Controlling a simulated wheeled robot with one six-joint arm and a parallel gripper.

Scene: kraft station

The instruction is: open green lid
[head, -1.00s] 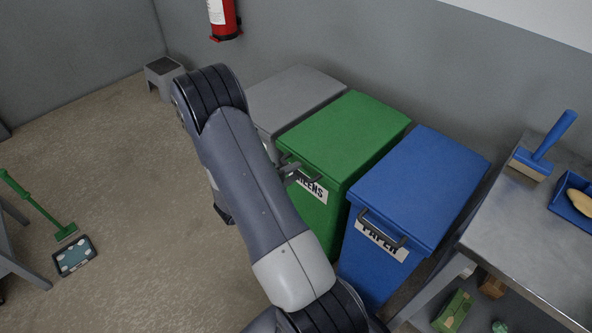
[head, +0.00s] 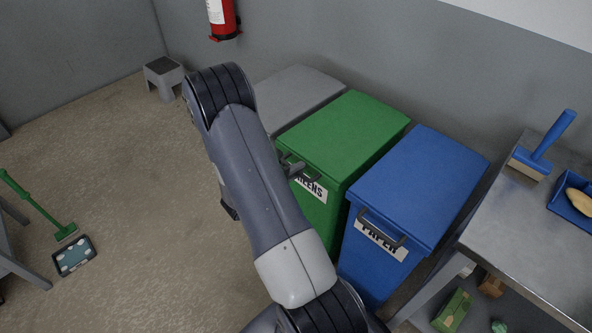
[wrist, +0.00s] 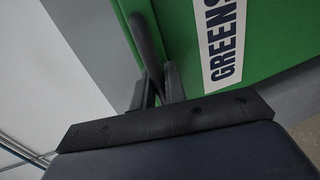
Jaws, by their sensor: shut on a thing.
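The green bin's lid (head: 345,130) lies flat and closed on the green bin (head: 316,214), which carries a white GREENS label. A dark bar handle sits at the lid's front edge; it also shows in the wrist view (wrist: 147,42). My gripper (head: 291,166) is at this handle, partly hidden behind my arm in the head view. In the wrist view its two fingers (wrist: 158,88) are shut around the handle bar, beside the GREENS label (wrist: 220,45).
A blue PAPER bin (head: 415,190) stands close on the right, and a grey bin (head: 297,97) on the left. A metal table (head: 530,245) with a brush (head: 540,150) is at the right. The floor left of my arm is mostly clear, with a stool (head: 163,75) by the wall.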

